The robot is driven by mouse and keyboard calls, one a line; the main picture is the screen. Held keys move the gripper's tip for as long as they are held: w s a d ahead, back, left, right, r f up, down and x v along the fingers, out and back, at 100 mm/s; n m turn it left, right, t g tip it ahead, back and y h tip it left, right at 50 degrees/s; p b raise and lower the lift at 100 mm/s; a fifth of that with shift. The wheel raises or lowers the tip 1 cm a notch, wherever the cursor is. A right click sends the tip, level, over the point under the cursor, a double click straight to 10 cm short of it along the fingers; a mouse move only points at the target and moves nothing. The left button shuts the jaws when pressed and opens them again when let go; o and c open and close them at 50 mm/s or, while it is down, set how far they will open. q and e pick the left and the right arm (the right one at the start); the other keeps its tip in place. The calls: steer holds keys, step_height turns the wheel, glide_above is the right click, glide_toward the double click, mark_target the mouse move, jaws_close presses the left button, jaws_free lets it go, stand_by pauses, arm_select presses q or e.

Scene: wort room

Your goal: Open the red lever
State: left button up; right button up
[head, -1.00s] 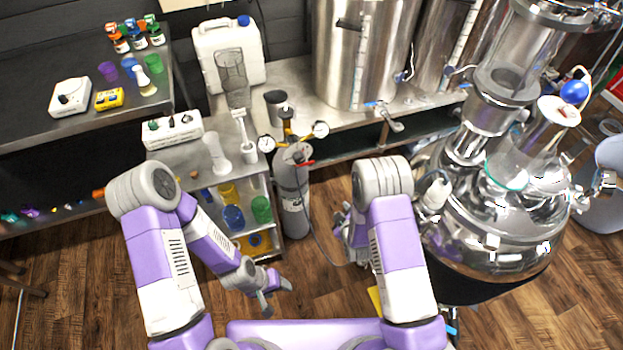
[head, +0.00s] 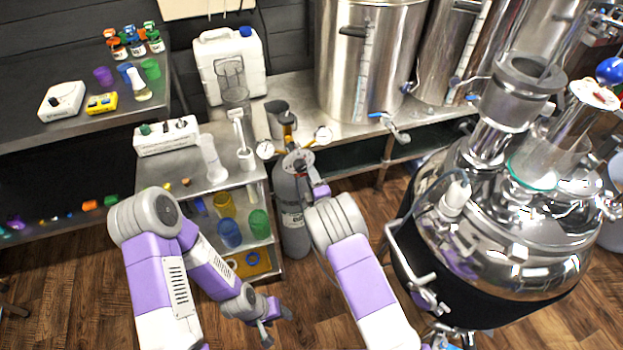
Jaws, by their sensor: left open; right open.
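A grey gas cylinder (head: 291,215) stands on the floor right of the small steel cart, with a brass valve and two round gauges at its top. The red lever belongs at this valve head, but I cannot make it out now; my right arm covers part of that spot. My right gripper (head: 305,168) is at the cylinder's top, just below the gauges. It is open, but its fingers are small, and I cannot tell whether they touch anything. My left gripper (head: 278,327) is open and empty, low over the floor in front of the cart.
The steel cart (head: 223,179) with colored cups on its shelves stands left of the cylinder. A steel bench (head: 292,88) with large kettles (head: 366,60) is behind. A big shiny vessel (head: 500,235) crowds the right side. Wooden floor (head: 325,325) is free in front.

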steer(key=shift+w, duration=0.2)
jaws_close()
